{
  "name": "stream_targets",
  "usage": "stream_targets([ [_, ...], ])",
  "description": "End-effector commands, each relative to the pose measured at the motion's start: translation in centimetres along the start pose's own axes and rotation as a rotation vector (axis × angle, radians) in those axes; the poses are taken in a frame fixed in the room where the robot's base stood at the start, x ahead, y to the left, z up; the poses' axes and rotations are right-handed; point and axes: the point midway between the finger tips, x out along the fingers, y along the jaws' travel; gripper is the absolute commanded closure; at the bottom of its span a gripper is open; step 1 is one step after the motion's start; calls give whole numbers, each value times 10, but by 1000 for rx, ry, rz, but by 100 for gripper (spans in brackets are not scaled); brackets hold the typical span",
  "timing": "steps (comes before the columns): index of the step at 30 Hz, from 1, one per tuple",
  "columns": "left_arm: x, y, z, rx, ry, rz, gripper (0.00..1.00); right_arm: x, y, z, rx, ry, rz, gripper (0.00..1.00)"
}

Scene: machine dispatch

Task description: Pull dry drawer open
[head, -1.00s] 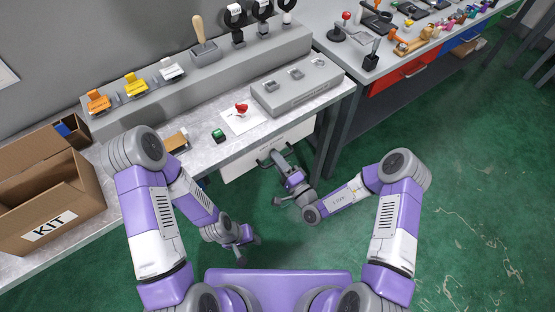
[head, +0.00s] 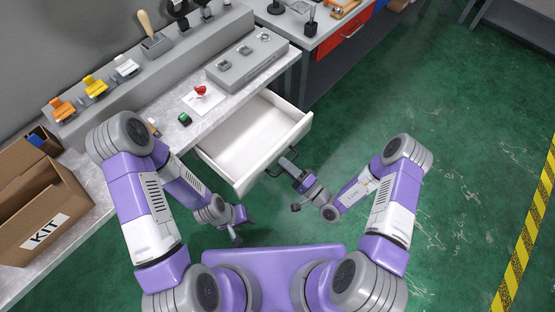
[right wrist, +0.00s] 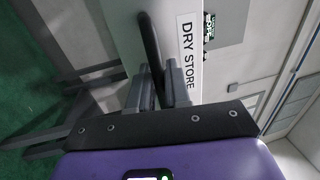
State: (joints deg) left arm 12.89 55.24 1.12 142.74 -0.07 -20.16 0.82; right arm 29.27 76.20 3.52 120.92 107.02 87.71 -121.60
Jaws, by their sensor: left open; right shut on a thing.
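The white dry drawer (head: 247,140) stands pulled out from under the bench in the head view, and the inside that shows is empty. Its front carries a "DRY STORE" label (right wrist: 188,50) in the right wrist view. My right gripper (head: 288,160) is shut on the drawer's dark bar handle (right wrist: 152,45); the handle passes between the fingers in the right wrist view. My left gripper (head: 238,228) is open and empty, low in front of the bench and left of the drawer, touching nothing that I can see.
The grey bench (head: 168,130) holds a red item (head: 200,90) on white paper, a green item (head: 184,118) and a grey block (head: 246,62). A cardboard KIT box (head: 40,215) is at left. A second bench with a red drawer (head: 345,38) stands behind. Green floor is clear at right.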

Motion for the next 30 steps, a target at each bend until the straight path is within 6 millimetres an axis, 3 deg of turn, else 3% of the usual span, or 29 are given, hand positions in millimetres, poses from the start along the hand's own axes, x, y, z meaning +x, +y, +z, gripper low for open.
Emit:
stream_targets([
  [14,-2,1,0,0,1,0,57,-8,-2,-2,2,-3,-1,100],
  [15,-2,1,0,0,1,0,57,-8,-2,-2,2,-3,-1,81],
  [18,-2,1,0,0,1,0,57,-8,-2,-2,2,-2,-1,68],
  [26,-2,1,0,0,1,0,57,-8,-2,-2,1,-1,-1,68],
  [30,-3,1,0,0,0,0,57,-20,-1,-3,2,1,1,68],
])
